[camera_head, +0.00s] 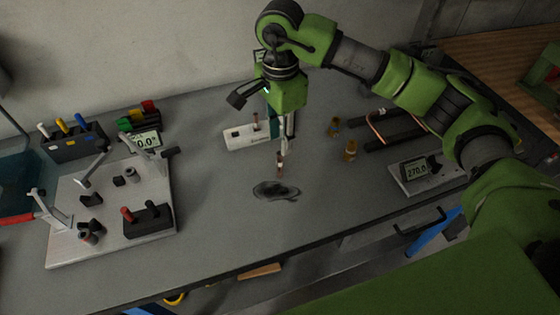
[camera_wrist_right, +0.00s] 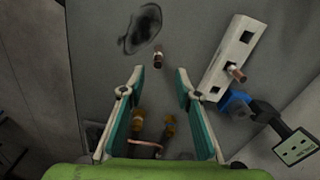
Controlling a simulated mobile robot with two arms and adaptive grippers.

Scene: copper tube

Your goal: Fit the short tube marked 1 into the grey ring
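My right gripper (camera_head: 283,146) points down over the middle of the table. In the right wrist view its two teal-lined fingers (camera_wrist_right: 159,72) are apart with nothing between their tips. A short copper tube with a dark band (camera_head: 280,163) is just below the fingertips; it also shows just past them in the right wrist view (camera_wrist_right: 158,57). Another short tube (camera_head: 255,121) stands in a white holed block (camera_head: 235,138). No number is readable on either tube. A small grey round part (camera_head: 132,175), possibly the grey ring, sits on the pale fixture plate (camera_head: 62,242). My left gripper is not in view.
A dark stain (camera_head: 277,190) marks the table in front of the tube. Clamps (camera_head: 38,205) rise from the plate. The table between plate and stain is clear.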

